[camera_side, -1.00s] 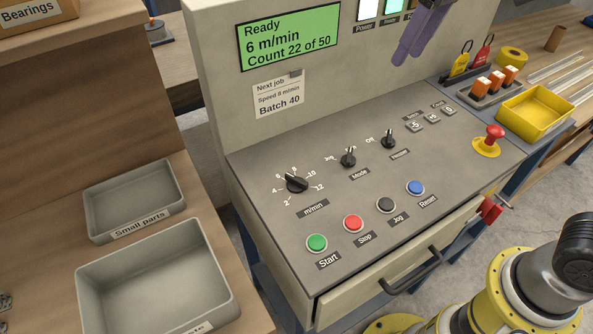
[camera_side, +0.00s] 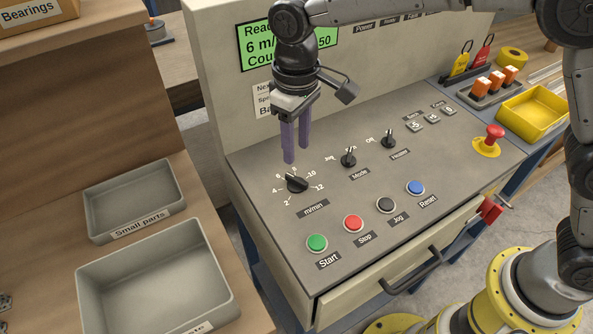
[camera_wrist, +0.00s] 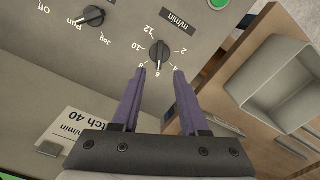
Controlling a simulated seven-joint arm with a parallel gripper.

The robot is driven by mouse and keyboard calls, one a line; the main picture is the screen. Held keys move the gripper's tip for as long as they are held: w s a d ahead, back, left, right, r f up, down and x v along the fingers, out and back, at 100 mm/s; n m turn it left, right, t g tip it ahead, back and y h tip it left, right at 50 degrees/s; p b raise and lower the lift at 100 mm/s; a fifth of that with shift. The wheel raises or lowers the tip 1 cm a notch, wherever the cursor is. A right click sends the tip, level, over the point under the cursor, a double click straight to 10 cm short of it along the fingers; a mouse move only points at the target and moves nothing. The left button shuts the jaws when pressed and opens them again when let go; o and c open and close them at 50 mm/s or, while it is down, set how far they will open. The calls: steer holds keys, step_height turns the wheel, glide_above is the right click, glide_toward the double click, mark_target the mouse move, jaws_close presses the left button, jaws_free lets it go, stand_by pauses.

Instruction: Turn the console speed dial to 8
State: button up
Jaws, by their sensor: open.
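The black speed dial (camera_side: 297,184) sits on the grey console, labelled m/min, with numbers 2 to 12 around it. Its pointer appears to be at 6. The dial also shows upside down in the wrist view (camera_wrist: 160,54). My gripper (camera_side: 296,153), with two purple fingers pointing down, is open and empty. It appears to hang above the dial, apart from it. In the wrist view the fingertips (camera_wrist: 160,71) lie either side of the dial's numbers.
The Mode knob (camera_side: 348,158) and the Heater knob (camera_side: 389,140) stand to the right of the dial. Green (camera_side: 317,243), red, black and blue buttons line the console's front. A red emergency button (camera_side: 494,135) is at the right. Grey bins (camera_side: 157,270) stand at the left.

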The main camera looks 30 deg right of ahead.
mark_target(297, 178)
step_height(297, 178, down, 8)
steer(key=shift+f, duration=0.15)
stand_by(0.3)
jaws_close()
